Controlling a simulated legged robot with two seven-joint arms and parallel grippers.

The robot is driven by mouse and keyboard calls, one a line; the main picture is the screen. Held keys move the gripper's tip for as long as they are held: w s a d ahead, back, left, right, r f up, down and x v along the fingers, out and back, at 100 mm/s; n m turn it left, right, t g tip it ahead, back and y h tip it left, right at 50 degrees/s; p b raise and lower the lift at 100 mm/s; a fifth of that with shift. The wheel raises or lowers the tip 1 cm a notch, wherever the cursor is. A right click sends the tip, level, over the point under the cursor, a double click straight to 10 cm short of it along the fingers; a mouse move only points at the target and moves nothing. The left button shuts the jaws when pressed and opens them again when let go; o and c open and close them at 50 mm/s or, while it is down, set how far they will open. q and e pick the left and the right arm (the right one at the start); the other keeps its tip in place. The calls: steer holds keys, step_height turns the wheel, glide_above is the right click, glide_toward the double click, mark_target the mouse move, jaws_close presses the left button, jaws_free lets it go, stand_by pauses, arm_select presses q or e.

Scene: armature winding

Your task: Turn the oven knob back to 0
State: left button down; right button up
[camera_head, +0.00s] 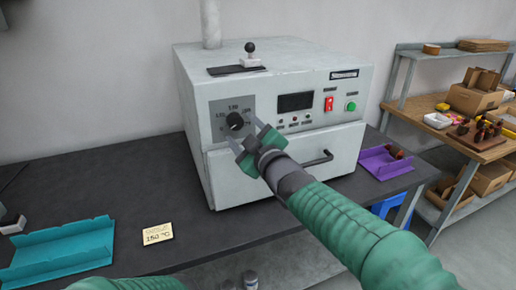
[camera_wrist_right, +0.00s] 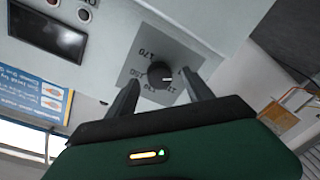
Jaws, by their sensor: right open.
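The oven (camera_head: 290,165) is a pale grey box on a dark table, with a closed front door and a bar handle. Its black knob (camera_head: 235,121) sits on a grey dial plate at the left of the front panel. The knob (camera_wrist_right: 160,74) also shows in the right wrist view, with a light pointer mark and printed numbers around it. My right gripper (camera_head: 243,140) is open in front of the knob. In the right wrist view its fingers (camera_wrist_right: 160,95) stand apart on either side below the knob, with no clear contact. The left gripper is out of view.
A dark display (camera_head: 295,102), a red switch (camera_head: 329,104) and a green button (camera_head: 351,106) are right of the dial. A teal tray (camera_head: 60,250) and a note reading 150 °C (camera_head: 157,234) lie at the left. A purple tray (camera_head: 385,163) lies right of the oven.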

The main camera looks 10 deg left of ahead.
steer(key=v, duration=1.4)
steer(key=shift+d, duration=0.15)
steer(key=shift+f, duration=0.1)
steer(key=s+d+f+m+g+h, duration=0.15)
steer(key=d+f+m+h, duration=0.3)
steer(key=d+f, duration=0.55)
steer(key=d+f+m+g+h, duration=0.2)
steer(key=d+f+m+h, duration=0.25)
steer(key=d+f, duration=0.55)
steer(key=s+d+f+m+g+h, duration=0.1)
steer(key=s+d+f+m+g, duration=0.3)
steer(key=s+f, duration=0.4)
steer(key=s+d+f+m+g+h, duration=0.1)
steer(key=s+d+f+m+g, duration=0.25)
steer(key=s+f, duration=0.55)
step_height(320, 180, up, 14)
steer(key=p, duration=1.3)
steer(key=shift+s+d+g+p, duration=0.2)
steer(key=shift+d+g+p, duration=0.1)
steer(key=shift+p, duration=0.05)
